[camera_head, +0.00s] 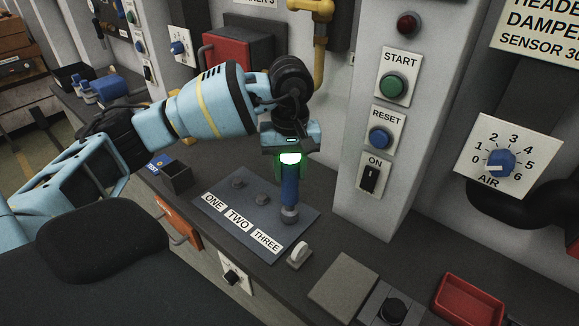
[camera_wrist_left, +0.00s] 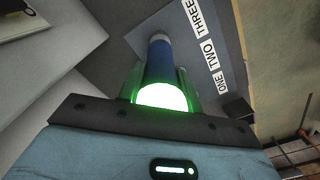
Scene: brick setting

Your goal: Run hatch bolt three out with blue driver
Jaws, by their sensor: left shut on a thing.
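My left gripper (camera_head: 290,165) is shut on the blue driver (camera_head: 290,192) and holds it upright, tip down, over the dark hatch plate (camera_head: 222,206). The driver's grey lower end (camera_head: 290,215) is at the bolt place beside the label THREE (camera_head: 267,242); bolt three itself is hidden under it. Bolts one (camera_head: 239,183) and two (camera_head: 262,199) show as dark studs on the plate. A green light glows at the top of the driver. In the left wrist view the driver (camera_wrist_left: 158,62) points away between the fingers towards the plate. My right gripper is not in view.
A white toggle (camera_head: 300,255), a grey lid (camera_head: 343,284) and a red tray (camera_head: 468,301) lie to the right along the bench. A dark box (camera_head: 177,178) stands left of the plate. A grey pillar with START (camera_head: 396,87) and RESET (camera_head: 381,138) buttons rises behind.

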